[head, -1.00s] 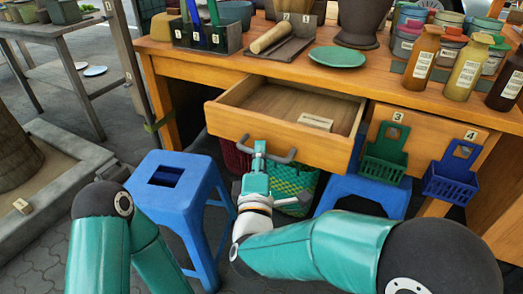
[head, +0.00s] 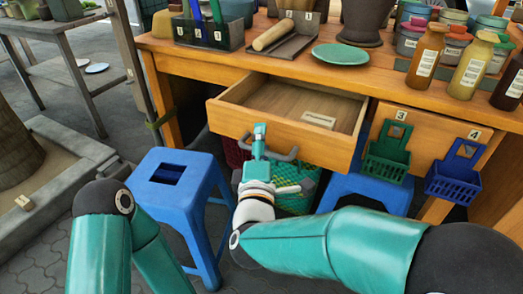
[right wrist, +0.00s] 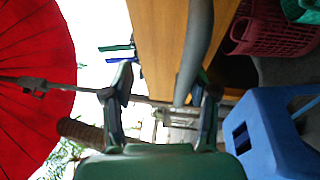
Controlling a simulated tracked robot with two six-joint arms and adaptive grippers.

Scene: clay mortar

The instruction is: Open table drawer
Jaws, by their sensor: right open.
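The table drawer (head: 292,135) is pulled out, with its inside showing in the head view. It holds a small pale label block (head: 319,119). A grey bar handle (head: 288,156) is on its front. My right gripper (head: 259,139) is at the handle, its tip overlapping the bar in the head view. In the right wrist view the fingers (right wrist: 163,85) are spread apart, with the handle (right wrist: 196,45) passing between them, nearer the right finger. The wooden drawer front (right wrist: 158,35) lies beyond. My left arm shows at lower left, but its gripper is out of frame.
A blue stool (head: 178,170) stands left of my right gripper, and another (head: 368,190) is under the table. A green basket (head: 388,152) and a blue basket (head: 454,175) hang at right. The tabletop (head: 300,70) holds a green plate (head: 340,54), bottles and jars.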

